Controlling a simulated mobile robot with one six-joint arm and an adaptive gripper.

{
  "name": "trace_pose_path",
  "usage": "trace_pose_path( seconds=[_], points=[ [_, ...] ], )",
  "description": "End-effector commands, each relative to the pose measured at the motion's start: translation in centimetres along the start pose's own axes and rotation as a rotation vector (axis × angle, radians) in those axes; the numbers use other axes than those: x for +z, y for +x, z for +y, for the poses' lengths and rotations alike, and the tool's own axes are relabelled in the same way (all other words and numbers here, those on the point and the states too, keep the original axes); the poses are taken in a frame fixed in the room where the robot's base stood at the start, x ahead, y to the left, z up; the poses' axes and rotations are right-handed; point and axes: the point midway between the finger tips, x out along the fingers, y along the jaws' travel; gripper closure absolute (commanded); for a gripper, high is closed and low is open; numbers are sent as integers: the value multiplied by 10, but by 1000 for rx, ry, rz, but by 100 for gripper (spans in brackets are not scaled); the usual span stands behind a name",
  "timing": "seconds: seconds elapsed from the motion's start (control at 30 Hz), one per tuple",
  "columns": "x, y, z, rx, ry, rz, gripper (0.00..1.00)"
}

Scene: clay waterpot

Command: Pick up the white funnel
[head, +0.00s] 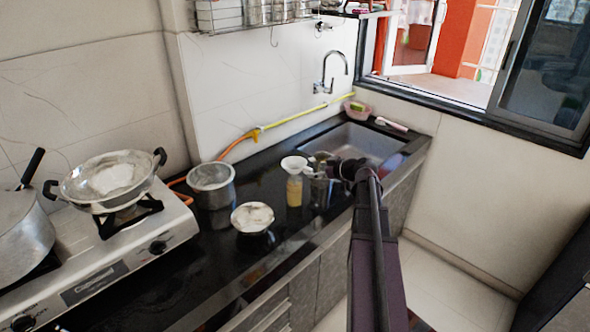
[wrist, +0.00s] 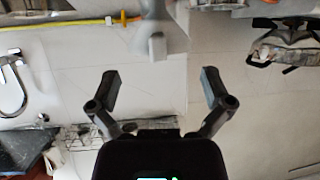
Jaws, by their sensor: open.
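The white funnel (head: 294,163) sits upright on top of a yellowish jar (head: 294,190) on the black counter. My gripper (head: 318,166) is just right of the funnel in the head view, apart from it as far as I can tell. In the wrist view, the two fingers of my gripper (wrist: 162,90) are spread wide with nothing between their tips. A pale shape with a small tab, apparently the funnel (wrist: 157,45), lies beyond the fingertips near the top middle; its upper part is cut off by the frame.
A metal cup (head: 320,190) stands close to the jar's right. A white-topped bowl (head: 252,217) and a steel pot (head: 212,185) are to the left, near the stove (head: 125,255). The sink (head: 375,145) lies behind my gripper.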

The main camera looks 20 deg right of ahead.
Motion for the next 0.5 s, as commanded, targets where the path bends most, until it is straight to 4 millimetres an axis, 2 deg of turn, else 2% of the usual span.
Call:
trace_pose_path(
  seconds=[0.27,0.5],
  points=[
    [1,9,0,-2,-1,0,0],
    [2,36,2,-2,0,0,0]
  ],
)
